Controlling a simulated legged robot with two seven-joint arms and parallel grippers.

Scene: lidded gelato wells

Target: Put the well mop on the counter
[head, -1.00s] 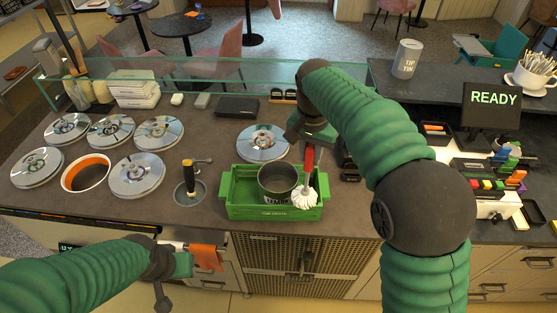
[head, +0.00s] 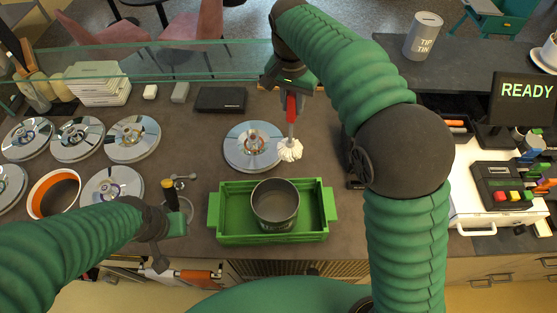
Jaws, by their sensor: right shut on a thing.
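The well mop (head: 290,148) has a red handle, a thin grey shaft and a white stringy head. My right gripper (head: 291,97) is shut on its red handle and holds it upright, head down. The mop head is behind the green crate and overlaps the right edge of a silver lid in the head view. I cannot tell whether it touches the counter (head: 210,140). My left gripper (head: 180,222) is low at the left, near the counter's front edge; its fingers are too unclear to tell open from shut.
The green crate (head: 228,238) holds a dark metal pot (head: 275,204). A silver lid (head: 240,158) lies behind it. More lids and an open orange-rimmed well (head: 38,193) are at left. A glass guard (head: 180,66) runs along the back. A till (head: 500,190) stands at right.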

